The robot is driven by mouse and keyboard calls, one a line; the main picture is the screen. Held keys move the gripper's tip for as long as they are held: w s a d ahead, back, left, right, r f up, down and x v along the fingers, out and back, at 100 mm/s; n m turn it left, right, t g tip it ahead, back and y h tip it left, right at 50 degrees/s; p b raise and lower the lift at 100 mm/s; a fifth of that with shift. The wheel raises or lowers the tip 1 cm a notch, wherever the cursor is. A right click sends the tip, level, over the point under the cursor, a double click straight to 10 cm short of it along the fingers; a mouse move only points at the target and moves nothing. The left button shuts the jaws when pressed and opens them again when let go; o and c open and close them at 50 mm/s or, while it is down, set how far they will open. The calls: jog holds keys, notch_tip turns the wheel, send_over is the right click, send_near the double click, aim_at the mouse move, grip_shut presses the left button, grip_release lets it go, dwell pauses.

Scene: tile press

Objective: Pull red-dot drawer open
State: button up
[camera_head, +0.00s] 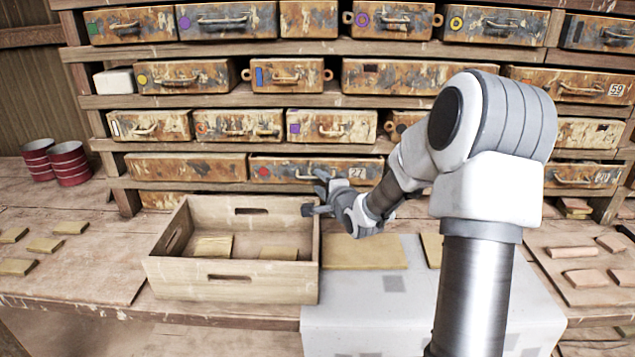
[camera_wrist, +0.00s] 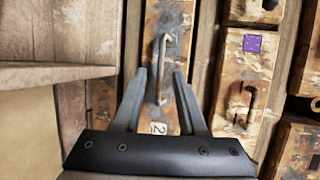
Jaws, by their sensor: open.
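The red-dot drawer (camera_head: 281,172) is a rusty, paint-worn front in the lower shelf row, with a red dot at its left and a 27 label at its right. It looks shut. Its bar handle (camera_head: 305,174) is partly behind my gripper (camera_head: 316,192). In the wrist view the drawer front (camera_wrist: 167,20) fills the middle, turned on its side, with the handle (camera_wrist: 163,60) running lengthwise. My gripper (camera_wrist: 160,76) is open, with one finger on each side of the handle in the picture. I cannot tell whether they touch it. The red dot is not visible there.
A wooden crate (camera_head: 232,282) with tan tiles stands just left of my gripper on the bench. The purple-square drawer (camera_head: 332,126) is directly above. Red cans (camera_head: 69,163) stand far left.

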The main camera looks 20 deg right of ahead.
jog(key=shift+w+f, duration=0.2)
jog(key=shift+w, duration=0.8)
grip_shut()
dwell(0.8)
